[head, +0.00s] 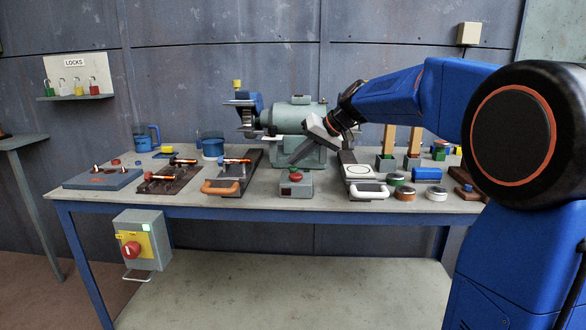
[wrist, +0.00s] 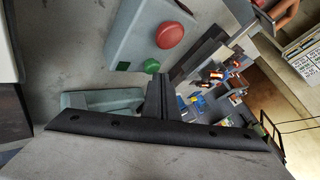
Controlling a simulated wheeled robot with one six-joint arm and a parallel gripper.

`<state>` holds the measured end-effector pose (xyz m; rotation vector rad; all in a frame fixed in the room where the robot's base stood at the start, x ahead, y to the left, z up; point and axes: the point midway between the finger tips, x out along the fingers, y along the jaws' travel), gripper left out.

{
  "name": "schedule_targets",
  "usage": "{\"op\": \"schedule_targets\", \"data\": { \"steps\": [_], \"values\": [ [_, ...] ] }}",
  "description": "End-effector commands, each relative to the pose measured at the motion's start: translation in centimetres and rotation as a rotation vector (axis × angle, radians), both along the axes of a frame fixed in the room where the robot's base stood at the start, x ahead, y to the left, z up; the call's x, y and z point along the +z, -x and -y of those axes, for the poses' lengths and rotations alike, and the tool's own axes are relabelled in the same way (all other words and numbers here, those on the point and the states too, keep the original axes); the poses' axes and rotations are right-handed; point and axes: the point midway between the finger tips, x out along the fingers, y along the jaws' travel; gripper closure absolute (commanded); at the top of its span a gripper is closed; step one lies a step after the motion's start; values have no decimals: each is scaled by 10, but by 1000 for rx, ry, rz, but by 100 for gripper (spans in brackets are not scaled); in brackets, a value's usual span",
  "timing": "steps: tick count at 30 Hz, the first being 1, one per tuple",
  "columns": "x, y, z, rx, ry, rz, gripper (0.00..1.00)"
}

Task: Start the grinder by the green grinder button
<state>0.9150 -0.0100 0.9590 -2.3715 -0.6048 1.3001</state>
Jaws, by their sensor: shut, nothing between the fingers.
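The grinder (head: 297,118) is a grey-green machine at the back of the bench. In front of it stands a grey button box (head: 296,188), which also shows in the wrist view (wrist: 118,38). My gripper (head: 292,162) is shut and empty, pointing down toward the box from behind.
An orange-handled tray (head: 222,188) lies left of the box and a white-handled one (head: 369,191) lies right. Coloured round pieces (head: 405,192) stand farther right. An isolator box with a red knob (head: 131,249) hangs on the bench front. The space before the bench is clear.

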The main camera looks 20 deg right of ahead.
Motion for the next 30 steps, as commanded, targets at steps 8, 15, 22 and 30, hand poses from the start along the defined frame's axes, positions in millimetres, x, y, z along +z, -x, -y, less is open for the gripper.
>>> {"op": "schedule_targets", "data": {
  "steps": [8,15,22,30],
  "values": [
    [-3,0,0,0,0,0,100],
    [-5,0,0,0,0,0,100],
    [-7,0,0,1,0,-1,100],
    [-8,0,0,1,0,-1,100]
  ]
}}
